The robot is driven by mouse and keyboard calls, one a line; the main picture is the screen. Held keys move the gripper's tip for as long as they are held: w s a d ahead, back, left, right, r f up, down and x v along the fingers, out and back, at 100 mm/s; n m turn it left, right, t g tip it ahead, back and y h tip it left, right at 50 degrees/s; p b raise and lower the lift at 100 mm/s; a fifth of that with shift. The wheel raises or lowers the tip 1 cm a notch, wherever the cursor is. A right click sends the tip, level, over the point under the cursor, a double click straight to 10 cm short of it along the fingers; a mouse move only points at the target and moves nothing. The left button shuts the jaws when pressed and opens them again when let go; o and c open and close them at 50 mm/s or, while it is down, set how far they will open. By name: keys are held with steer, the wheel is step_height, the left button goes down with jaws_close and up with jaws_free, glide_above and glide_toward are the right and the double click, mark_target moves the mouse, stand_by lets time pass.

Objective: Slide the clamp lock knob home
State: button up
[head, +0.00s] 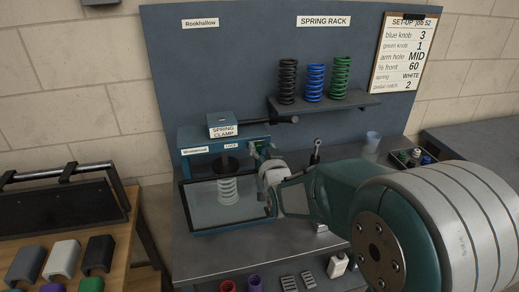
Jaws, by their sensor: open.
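The spring clamp (190,134) stands on the bench against the blue-grey panel. It is a teal frame with a block labelled SPRING CLAMP on top. A white spring (228,190) sits upright inside it, under a dark disc and behind a clear guard (198,212). A small label reading LOCK (231,146) is on the clamp's front beam. My gripper (256,153) is open at the right end of that beam, just right of the label. The lock knob cannot be made out and seems hidden by my gripper. Whether the fingers touch anything cannot be told.
A black-ended lever (285,120) sticks out right of the clamp top. A shelf (325,103) holds black, blue and green springs. Coloured cups, slotted pieces and a white bottle (338,264) lie along the bench front. A clear cup (371,142) stands behind my arm.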

steer(key=shift+d, duration=0.2)
steer(key=shift+s, duration=0.55)
steer(key=v, duration=1.1)
steer(key=shift+w, duration=0.1)
steer(key=shift+d, duration=0.15)
